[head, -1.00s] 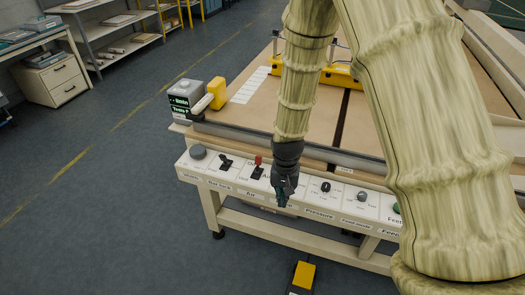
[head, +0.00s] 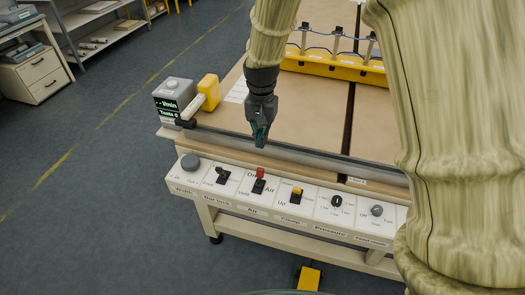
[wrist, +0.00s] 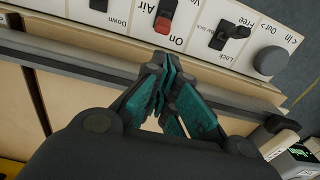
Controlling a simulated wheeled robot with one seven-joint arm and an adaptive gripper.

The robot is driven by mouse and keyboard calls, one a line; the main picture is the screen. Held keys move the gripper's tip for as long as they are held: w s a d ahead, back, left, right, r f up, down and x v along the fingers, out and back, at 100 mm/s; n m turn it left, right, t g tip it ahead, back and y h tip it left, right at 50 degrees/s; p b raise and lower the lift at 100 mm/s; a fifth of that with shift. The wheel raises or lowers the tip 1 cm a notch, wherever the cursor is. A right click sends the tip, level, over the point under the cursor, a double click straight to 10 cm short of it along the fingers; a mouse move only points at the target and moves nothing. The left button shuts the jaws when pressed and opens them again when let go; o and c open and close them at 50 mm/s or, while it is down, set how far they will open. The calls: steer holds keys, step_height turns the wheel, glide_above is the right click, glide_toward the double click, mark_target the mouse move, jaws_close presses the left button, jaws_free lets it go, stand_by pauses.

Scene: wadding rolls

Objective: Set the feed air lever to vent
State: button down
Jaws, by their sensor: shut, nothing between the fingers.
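The air lever (head: 260,172) has a red handle on a black base on the white front panel, above the "Air" label. Its handle leans to the far side, near the word "On"; "Vent" is printed on the near side. In the wrist view the red handle (wrist: 163,24) shows upside down, beyond my fingertips. My gripper (head: 260,138) is shut and empty, held above the table's front rail, behind the lever and apart from it. Its teal finger pads (wrist: 170,95) are together in the wrist view.
The bar lock lever (head: 222,176) and grey width knob (head: 190,162) are left of the air lever; the yellow clamp lever (head: 296,192) and pressure knob (head: 336,201) are right. A grey display box (head: 172,95) and yellow handle (head: 209,90) stand at the table's left corner.

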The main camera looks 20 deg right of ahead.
mark_target(265, 159)
steer(key=shift+s+d+f+p, duration=0.15)
steer(key=shift+f+p, duration=0.4)
steer(key=shift+f, duration=1.95)
steer(key=shift+d+f+p, duration=0.15)
steer(key=shift+f+p, duration=0.4)
steer(key=shift+f, duration=1.95)
steer(key=shift+d, duration=0.15)
